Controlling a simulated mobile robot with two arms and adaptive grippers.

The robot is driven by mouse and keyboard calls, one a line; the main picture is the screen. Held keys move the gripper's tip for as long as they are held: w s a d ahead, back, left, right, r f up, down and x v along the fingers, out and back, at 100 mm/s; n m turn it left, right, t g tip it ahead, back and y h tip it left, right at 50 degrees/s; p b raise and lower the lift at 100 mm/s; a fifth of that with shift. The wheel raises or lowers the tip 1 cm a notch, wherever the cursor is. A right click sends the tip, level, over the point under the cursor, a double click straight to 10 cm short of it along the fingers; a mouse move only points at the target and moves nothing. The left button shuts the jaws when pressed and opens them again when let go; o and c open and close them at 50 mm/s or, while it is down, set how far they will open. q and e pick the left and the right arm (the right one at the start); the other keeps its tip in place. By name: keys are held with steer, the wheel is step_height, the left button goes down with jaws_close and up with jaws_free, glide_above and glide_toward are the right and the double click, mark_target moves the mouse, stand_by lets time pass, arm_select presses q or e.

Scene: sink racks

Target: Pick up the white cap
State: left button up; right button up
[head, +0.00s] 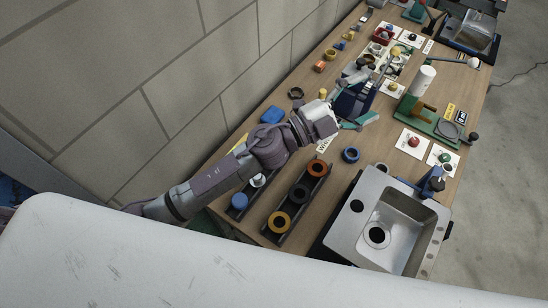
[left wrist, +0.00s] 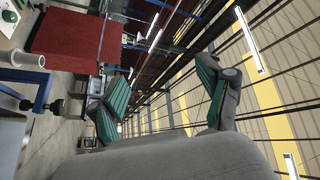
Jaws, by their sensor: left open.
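The white cap (head: 258,181) sits in the left dark rack (head: 232,213) near the wall in the head view. It is partly hidden by my left forearm, close to a blue cap (head: 239,201). My left gripper (head: 358,99) is beyond the racks, over the middle of the bench, with its green-padded fingers spread. It is open and appears empty. In the left wrist view, the open fingers (left wrist: 165,88) point away from the bench toward the room, and no cap shows between them. My right gripper is not in view.
A second rack (head: 279,236) holds orange, black and yellow rings. A metal sink (head: 417,223) stands to its right. A blue ring (head: 350,155) lies beyond the rack. A green stand (head: 425,122) and small parts crowd the far bench. The block wall (head: 190,75) borders the left.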

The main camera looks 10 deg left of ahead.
arm_select(q)
steer(key=s+d+f+m+g+y, duration=0.35)
steer(key=s+f+m+g, duration=0.25)
steer(key=f+m+g, duration=0.5)
steer(key=w+a+f+m+y, duration=0.1)
steer(key=w+a+f+y, duration=0.2)
steer(key=a, duration=0.4)
steer(key=w+a+f+m+g+y, duration=0.1)
steer(key=w+a+f+y, duration=0.1)
steer(key=a+y, duration=0.5)
steer(key=w+a+f+y, duration=0.2)
steer(key=w+a+y, duration=0.1)
steer(key=a, duration=0.5)
steer(key=shift+m, duration=0.3)
steer(key=f+b, duration=0.2)
steer(key=f, duration=0.2)
steer(key=f+b, duration=0.2)
steer(key=f, duration=0.1)
steer(key=shift+d+f+b, duration=0.2)
steer(key=shift+f+b, duration=0.15)
step_height(320, 180, down, 6)
steer(key=b, duration=0.3)
steer(key=shift+a+r, duration=0.1)
steer(key=shift+r, duration=0.05)
steer(key=shift+w+r, duration=0.1)
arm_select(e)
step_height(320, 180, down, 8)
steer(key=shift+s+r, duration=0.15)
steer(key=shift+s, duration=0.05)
